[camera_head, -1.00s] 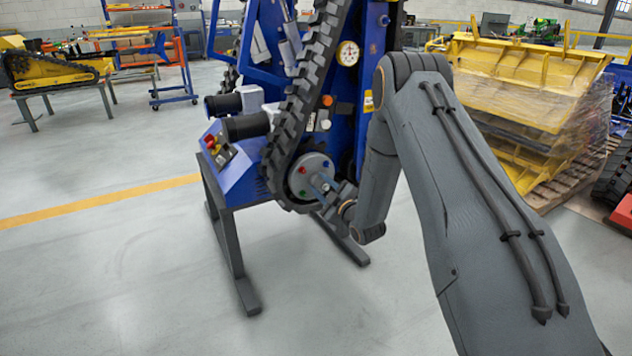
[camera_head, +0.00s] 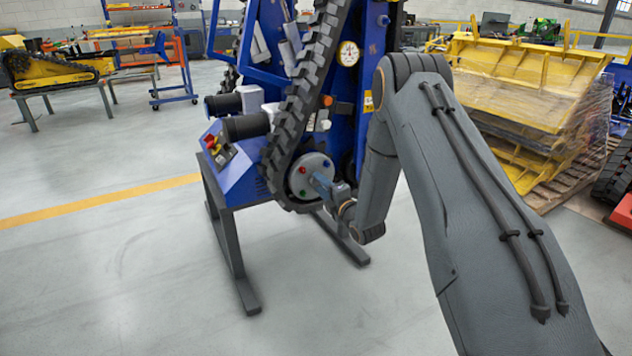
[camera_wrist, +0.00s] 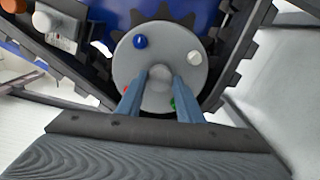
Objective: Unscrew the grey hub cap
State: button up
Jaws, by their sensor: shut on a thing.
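The grey hub cap (camera_wrist: 160,74) is a small round knob at the centre of a light grey wheel disc (camera_wrist: 182,45), seen in the wrist view. The disc carries blue, white, red and green bolts around the cap. The disc (camera_head: 298,181) also shows in the head view, at the lower end of the black track. My gripper (camera_wrist: 159,83) has its two blue-grey fingers on either side of the cap, shut on it. In the head view my gripper (camera_head: 319,182) reaches the disc from the right, and the cap is hidden there.
The black track (camera_head: 287,130) runs up the blue tracked carrier (camera_head: 232,174), which stands on grey legs (camera_head: 232,250). Dark cylinders (camera_head: 245,127) stick out left of the track. Yellow wrapped parts (camera_head: 520,85) stand on a pallet at right.

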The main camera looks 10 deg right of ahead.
jog(key=n, duration=0.9)
jog(key=shift+n, duration=0.3)
jog(key=o, duration=0.9)
